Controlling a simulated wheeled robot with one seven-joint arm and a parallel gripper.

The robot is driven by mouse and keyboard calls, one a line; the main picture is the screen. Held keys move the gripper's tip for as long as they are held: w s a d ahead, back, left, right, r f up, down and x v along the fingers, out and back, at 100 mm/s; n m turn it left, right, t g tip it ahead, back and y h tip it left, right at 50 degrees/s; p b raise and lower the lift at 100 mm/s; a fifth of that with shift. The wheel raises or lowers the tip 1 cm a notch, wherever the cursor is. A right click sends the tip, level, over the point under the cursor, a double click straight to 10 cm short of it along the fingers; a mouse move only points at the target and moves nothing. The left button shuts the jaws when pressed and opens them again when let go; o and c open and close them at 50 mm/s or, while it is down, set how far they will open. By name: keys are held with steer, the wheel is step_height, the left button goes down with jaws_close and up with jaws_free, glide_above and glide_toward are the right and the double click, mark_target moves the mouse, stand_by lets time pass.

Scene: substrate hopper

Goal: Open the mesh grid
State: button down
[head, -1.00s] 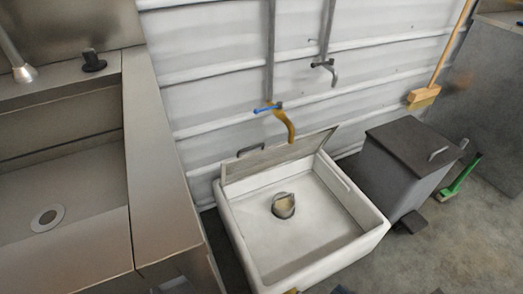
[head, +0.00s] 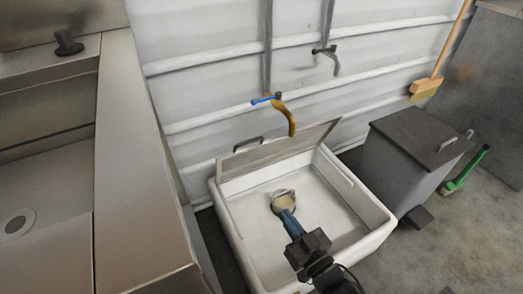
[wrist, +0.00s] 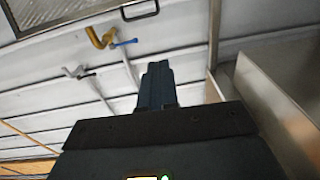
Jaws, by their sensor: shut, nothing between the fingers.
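The mesh grid (head: 283,146) is a grey framed panel along the back edge of the white basin (head: 376,214). It is raised and leans back toward the wall, so the basin is uncovered. A dark handle (head: 248,144) sticks up from its top edge. In the wrist view, part of the mesh grid (wrist: 62,10) shows at top left, with the handle at the top edge. My gripper (head: 286,211) is over the basin, apart from the grid. Its blue fingers are together and empty; they also show in the wrist view (wrist: 157,68).
A yellow tap (head: 289,118) with a blue lever hangs above the grid. A steel sink (head: 140,165) stands left, a grey lidded bin (head: 408,160) right.

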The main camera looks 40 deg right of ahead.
steer(key=w+d+f+h+b, duration=0.1)
steer(key=w+d+f+b, duration=0.15)
steer(key=w+d, duration=0.8)
steer(key=b+x, duration=0.3)
steer(key=x, duration=1)
steer(key=shift+w+a+r+t+b, duration=0.3)
steer(key=shift+w+r+t, duration=0.1)
steer(key=shift+w, duration=0.05)
steer(key=shift+r, duration=0.1)
step_height(320, 180, up, 3)
steer(key=g+p, duration=0.2)
steer(key=p, duration=0.5)
glide_above(255, 144)
steer(key=b+x, duration=0.1)
steer(key=x, duration=0.4)
steer(key=shift+r, duration=0.15)
